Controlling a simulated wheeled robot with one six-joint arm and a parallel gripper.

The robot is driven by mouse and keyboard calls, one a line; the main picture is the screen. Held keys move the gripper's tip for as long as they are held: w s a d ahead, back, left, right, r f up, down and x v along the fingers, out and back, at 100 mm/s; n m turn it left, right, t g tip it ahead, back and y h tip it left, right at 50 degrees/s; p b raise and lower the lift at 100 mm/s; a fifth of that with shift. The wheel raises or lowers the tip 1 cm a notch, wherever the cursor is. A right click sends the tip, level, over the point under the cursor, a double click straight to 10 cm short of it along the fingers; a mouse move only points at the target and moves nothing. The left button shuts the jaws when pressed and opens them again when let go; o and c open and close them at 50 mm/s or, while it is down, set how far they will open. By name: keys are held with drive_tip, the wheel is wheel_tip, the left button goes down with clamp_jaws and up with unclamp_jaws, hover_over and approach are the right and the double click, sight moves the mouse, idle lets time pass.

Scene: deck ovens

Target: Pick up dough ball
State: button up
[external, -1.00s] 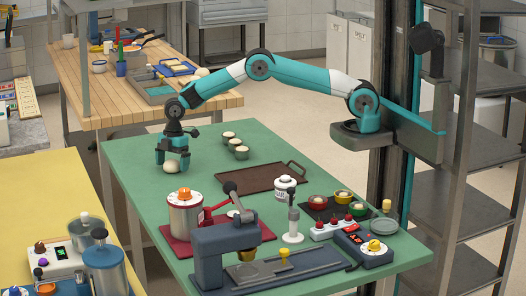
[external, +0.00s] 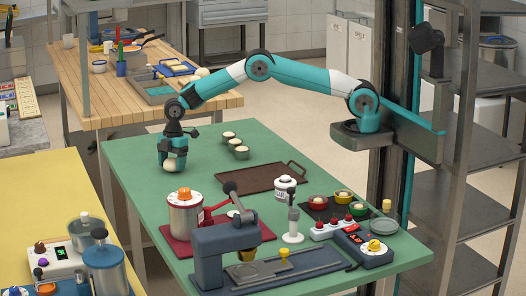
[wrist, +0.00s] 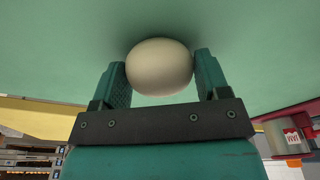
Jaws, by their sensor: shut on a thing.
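The dough ball (external: 170,165) is pale, round and smooth, at the left part of the green table (external: 140,180). My gripper (external: 172,160) is shut on it from above. In the wrist view the dough ball (wrist: 160,67) sits between the two teal fingers, one on each side of it. Whether its underside touches the table is hard to tell.
A brown tray (external: 258,178) lies in the middle. A metal pot (external: 186,218) on a red mat and a dark press (external: 225,255) stand nearer the front. The table around the gripper is clear.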

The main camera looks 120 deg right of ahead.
sight(172, 157)
wheel_tip(172, 157, up, 20)
drive_tip(key=shift+f+p, duration=0.2)
drive_tip(key=shift+p, duration=0.25)
